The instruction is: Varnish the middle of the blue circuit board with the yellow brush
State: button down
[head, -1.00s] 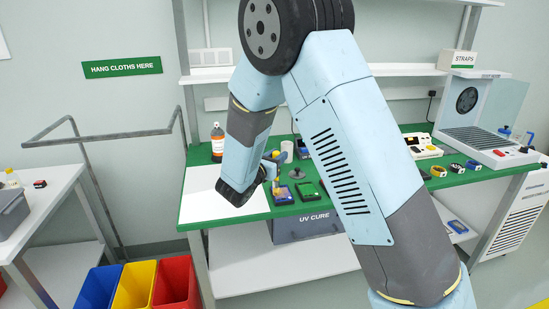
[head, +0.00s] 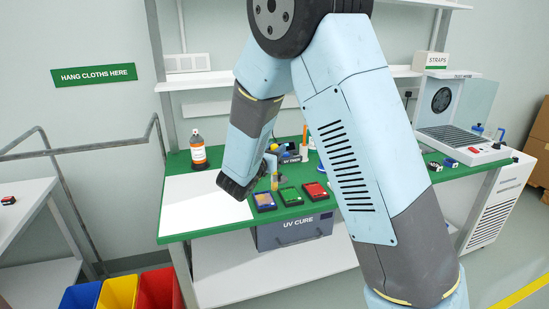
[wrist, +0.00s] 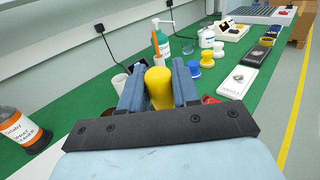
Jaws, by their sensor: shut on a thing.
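My gripper (head: 273,170) is shut on the yellow brush (head: 275,182). In the wrist view, the brush's rounded yellow end (wrist: 158,88) stands between the two blue-grey fingers; its bristles are hidden. The blue circuit board (head: 264,200) lies flat on the green bench top, at the left of a row with a green board (head: 290,196) and a red board (head: 315,191). The brush appears just above and behind the blue board; I cannot tell whether it touches. The blue board is hidden behind my gripper in the wrist view.
An orange-labelled bottle (head: 198,154) stands at the bench's left, behind a white sheet (head: 200,207). Behind the brush stand a white cup (wrist: 120,82), a green-topped bottle (wrist: 160,42) and spools (wrist: 207,58). A UV CURE box (head: 295,234) sits below the bench top.

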jog(key=shift+a+r, duration=0.1)
jog(key=shift+r, duration=2)
jog(key=shift+w, duration=0.1)
